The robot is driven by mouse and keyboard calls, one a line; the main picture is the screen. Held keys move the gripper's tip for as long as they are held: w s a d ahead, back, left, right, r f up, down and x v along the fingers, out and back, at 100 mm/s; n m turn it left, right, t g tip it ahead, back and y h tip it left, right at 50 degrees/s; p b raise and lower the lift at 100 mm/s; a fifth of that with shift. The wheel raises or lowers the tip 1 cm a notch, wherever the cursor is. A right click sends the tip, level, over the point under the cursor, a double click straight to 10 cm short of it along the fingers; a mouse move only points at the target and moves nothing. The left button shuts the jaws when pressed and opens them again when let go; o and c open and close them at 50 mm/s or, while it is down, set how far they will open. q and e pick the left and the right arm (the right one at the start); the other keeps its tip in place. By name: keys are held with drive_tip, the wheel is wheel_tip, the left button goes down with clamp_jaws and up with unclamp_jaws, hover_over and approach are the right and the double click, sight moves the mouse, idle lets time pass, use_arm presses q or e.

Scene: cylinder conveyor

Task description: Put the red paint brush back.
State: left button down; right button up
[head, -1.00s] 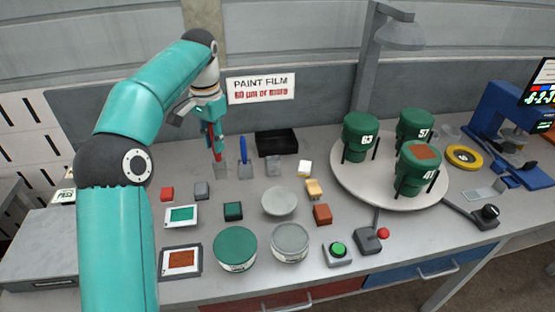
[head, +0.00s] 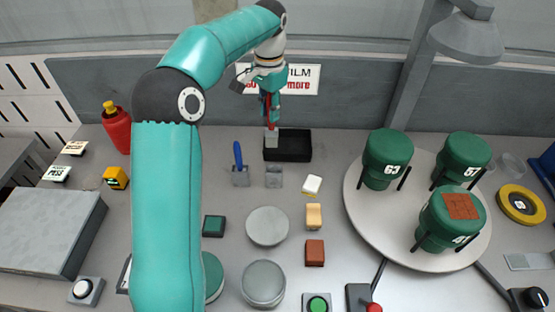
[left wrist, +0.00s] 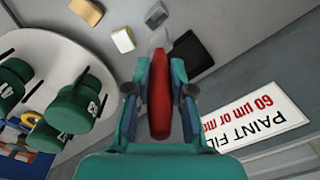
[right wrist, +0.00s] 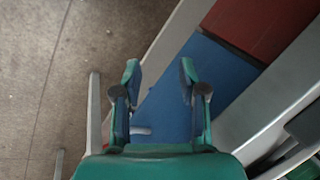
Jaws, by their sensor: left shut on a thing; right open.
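My left gripper (head: 271,88) is shut on the red paint brush (left wrist: 158,100), whose red handle lies between the fingers in the left wrist view. The brush hangs upright with its pale grey end (head: 271,138) down, in front of the black tray (head: 300,146) in the head view. Below it stands an empty-looking clear holder (head: 273,177). Left of that, a blue brush (head: 238,154) stands in another holder (head: 240,178). My right gripper (right wrist: 158,80) is open and empty, off the bench's front by the blue drawer (right wrist: 185,85).
A turntable (head: 357,210) with green numbered containers (head: 388,160) stands at right under a lamp (head: 465,38). Small blocks, round lids and a green button (head: 317,304) lie in the middle. A red bottle (head: 116,130) stands back left. A sign (head: 304,80) hangs behind.

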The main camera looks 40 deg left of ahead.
use_arm(q)
drive_tip(key=f, duration=1.3)
drive_tip(key=shift+w+d, duration=0.2)
drive_tip(key=shift+d, duration=0.05)
drive_tip(key=shift+f+b, duration=0.55)
drive_tip(key=shift+f, duration=1.4)
drive_tip(key=shift+f, duration=0.15)
drive_tip(key=c, duration=1)
unclamp_jaws()
drive_tip(key=shift+r, duration=0.2)
wheel_tip(320, 180, up, 12)
drive_tip(key=p, duration=0.1)
hover_over(273, 146)
